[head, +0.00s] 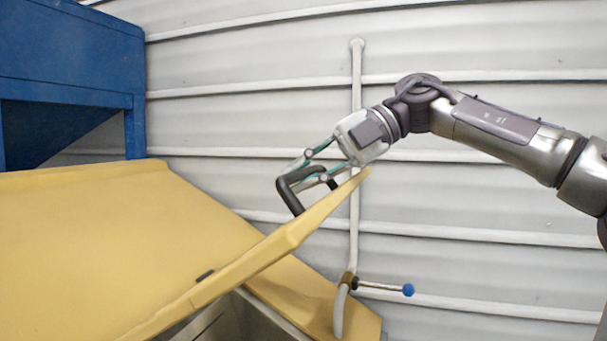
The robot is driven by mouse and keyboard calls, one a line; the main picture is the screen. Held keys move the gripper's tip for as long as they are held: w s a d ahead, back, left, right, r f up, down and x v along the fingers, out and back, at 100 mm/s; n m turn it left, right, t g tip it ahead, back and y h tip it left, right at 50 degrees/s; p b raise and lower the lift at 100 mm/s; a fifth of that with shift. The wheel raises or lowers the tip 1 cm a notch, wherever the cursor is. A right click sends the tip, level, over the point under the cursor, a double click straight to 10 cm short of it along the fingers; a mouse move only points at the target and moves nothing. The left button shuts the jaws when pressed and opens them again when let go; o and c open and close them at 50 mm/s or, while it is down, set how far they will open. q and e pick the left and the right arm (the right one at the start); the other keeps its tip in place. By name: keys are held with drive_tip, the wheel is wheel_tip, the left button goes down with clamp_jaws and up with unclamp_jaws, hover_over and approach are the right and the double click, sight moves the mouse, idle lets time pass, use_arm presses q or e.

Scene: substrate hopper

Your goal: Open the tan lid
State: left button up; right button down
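The tan lid (95,240) fills the lower left of the head view. It is tilted up, with a gap between its raised edge and the tan hopper body (318,303); part of the grey interior (228,322) shows below it. A black handle (290,196) stands on the lid near its raised far corner. My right gripper (312,174) reaches in from the right with its fingers around the handle's bar, and appears shut on it. The exact finger contact is small and partly hidden. My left gripper is not in view.
A blue frame (70,55) stands at the upper left behind the lid. A pale vertical pipe (356,80) runs along the corrugated wall (230,60), with a blue-knobbed valve lever (408,290) near the hopper. Space right of the lever is clear.

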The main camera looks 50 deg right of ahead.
drive_tip(key=c, duration=1.1)
unclamp_jaws()
drive_tip(key=shift+w, duration=0.1)
drive_tip(key=shift+c, duration=0.2)
drive_tip(key=shift+d, duration=0.1)
drive_tip(key=v, duration=1.2)
